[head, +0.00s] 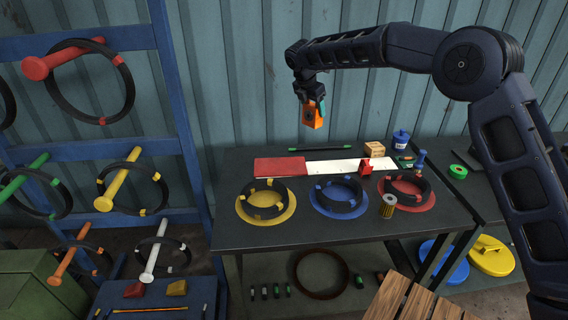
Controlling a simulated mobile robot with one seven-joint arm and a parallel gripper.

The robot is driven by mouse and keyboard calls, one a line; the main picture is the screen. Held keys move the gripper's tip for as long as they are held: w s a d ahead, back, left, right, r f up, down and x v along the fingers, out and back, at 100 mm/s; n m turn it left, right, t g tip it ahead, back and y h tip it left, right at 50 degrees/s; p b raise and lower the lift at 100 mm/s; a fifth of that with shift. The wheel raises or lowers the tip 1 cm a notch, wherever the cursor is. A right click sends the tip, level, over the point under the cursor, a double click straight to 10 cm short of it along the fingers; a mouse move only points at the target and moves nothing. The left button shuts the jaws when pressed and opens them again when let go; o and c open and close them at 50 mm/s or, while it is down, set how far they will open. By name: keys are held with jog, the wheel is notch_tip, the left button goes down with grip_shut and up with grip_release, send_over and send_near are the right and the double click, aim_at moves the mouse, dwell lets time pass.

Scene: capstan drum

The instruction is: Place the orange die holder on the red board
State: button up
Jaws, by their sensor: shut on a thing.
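The orange die holder (308,117) is held in the air above the back of the dark workbench. My gripper (313,100) is shut on it, pointing down. A teal patch shows at the right side of the holder; I cannot tell whether it belongs to the gripper. The red board (279,167) lies flat at the back left of the bench, with nothing on it. The gripper and holder appear up and to the right of the red board, clear of it.
A white strip (330,167) adjoins the red board, with a red block (366,167) at its right. Yellow (243,207), blue (318,204) and red (424,203) discs with black rings lie in front. A wooden block (375,149) and blue pot (401,139) stand back right.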

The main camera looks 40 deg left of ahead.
jog(key=s+a+n+y, duration=0.2)
jog(key=s+a+n, duration=0.3)
jog(key=s+a, duration=0.3)
jog(key=n, duration=0.1)
send_over(280, 166)
jog(key=f, duration=1.9)
jog(key=shift+w+a, duration=0.15)
jog(key=shift+w, duration=0.05)
jog(key=shift+f, duration=0.1)
jog(key=o, duration=1.8)
jog(key=shift+f, duration=0.1)
jog(key=v, duration=1.2)
jog(key=shift+d, duration=0.25)
